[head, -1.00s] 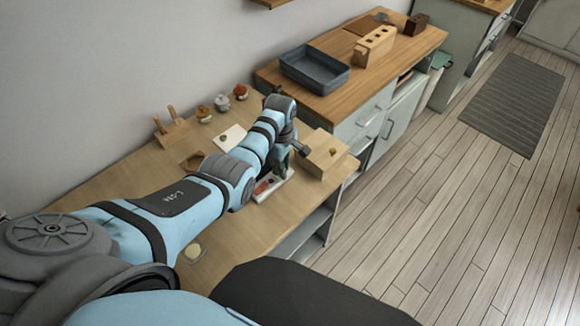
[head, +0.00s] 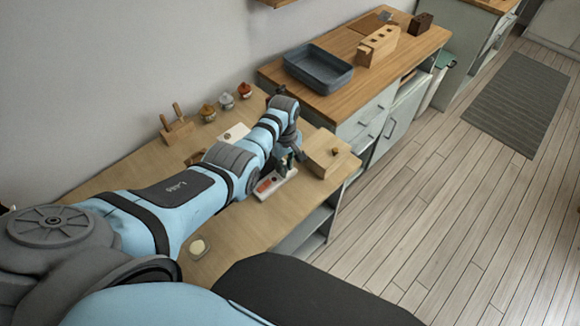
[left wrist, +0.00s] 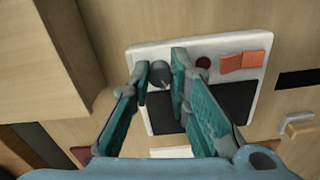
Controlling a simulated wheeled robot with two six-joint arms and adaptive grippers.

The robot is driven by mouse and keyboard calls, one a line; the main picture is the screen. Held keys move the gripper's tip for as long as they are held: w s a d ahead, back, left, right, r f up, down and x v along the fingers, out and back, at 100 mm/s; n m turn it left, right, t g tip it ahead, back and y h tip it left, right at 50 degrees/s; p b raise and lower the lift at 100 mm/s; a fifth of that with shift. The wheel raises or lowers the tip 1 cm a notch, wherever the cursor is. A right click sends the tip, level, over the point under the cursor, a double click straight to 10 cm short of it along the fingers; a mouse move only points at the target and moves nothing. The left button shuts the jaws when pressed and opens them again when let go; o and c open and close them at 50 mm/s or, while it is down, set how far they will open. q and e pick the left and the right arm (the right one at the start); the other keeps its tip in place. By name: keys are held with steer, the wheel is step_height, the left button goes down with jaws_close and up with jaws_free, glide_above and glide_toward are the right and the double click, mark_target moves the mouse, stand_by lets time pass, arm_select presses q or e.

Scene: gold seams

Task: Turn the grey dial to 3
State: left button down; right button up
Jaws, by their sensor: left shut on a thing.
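The grey dial (left wrist: 160,75) sits near one corner of a white panel (left wrist: 250,42) in the left wrist view. My left gripper (left wrist: 161,64) has one teal finger on each side of the dial and is shut on it. The fingertips hide part of its rim, and I cannot read any numbers or tell where it points. In the head view my gripper (head: 284,166) is over the white panel (head: 267,193), and the dial is too small to make out.
A wooden box (head: 326,160) with a small knob stands close beside the panel. Several small jars (head: 226,101) and a wooden holder (head: 175,131) stand along the wall. A blue-grey tray (head: 318,72) is on the farther counter. The near bench top is mostly clear.

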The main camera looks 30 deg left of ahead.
arm_select(q)
steer(key=shift+s+a, duration=0.15)
steer(key=shift+a, duration=0.05)
steer(key=c, duration=1.5)
jaws_free()
steer(key=shift+s+a, duration=0.1)
steer(key=shift+r, duration=0.25)
step_height(320, 180, up, 12)
steer(key=shift+f, duration=0.25)
